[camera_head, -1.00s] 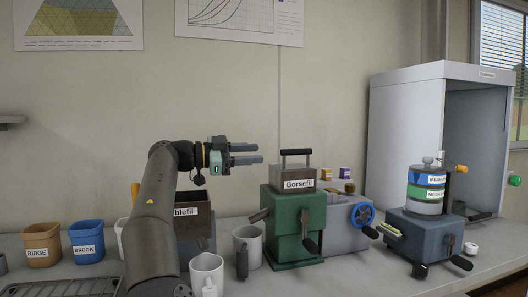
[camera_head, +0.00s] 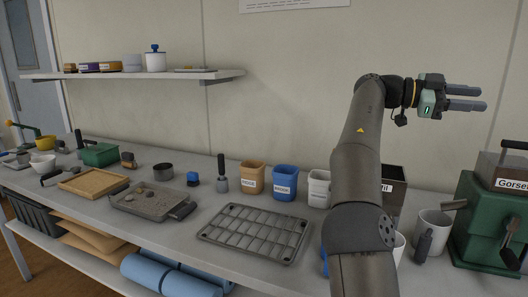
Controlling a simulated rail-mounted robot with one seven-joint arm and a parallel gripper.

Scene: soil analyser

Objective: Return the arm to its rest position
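My arm rises from the bottom right of the head view, bends at the top and points to the right. My gripper (camera_head: 466,98) is in the air above the bench, in front of the wall. Its two grey fingers are parallel with a gap between them, and nothing shows between them. It is well above the green machine (camera_head: 483,225) labelled with a name beginning "Gorsef" and touches nothing. My arm partly hides a dark box (camera_head: 393,173) and a white mug behind it.
The bench (camera_head: 215,205) holds a wire rack (camera_head: 256,232), an orange cup (camera_head: 251,177), a blue cup (camera_head: 285,182), a white cup (camera_head: 319,187), a gravel tray (camera_head: 150,202) and a wooden tray (camera_head: 92,182). A wall shelf (camera_head: 130,76) is at upper left. The air around my gripper is clear.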

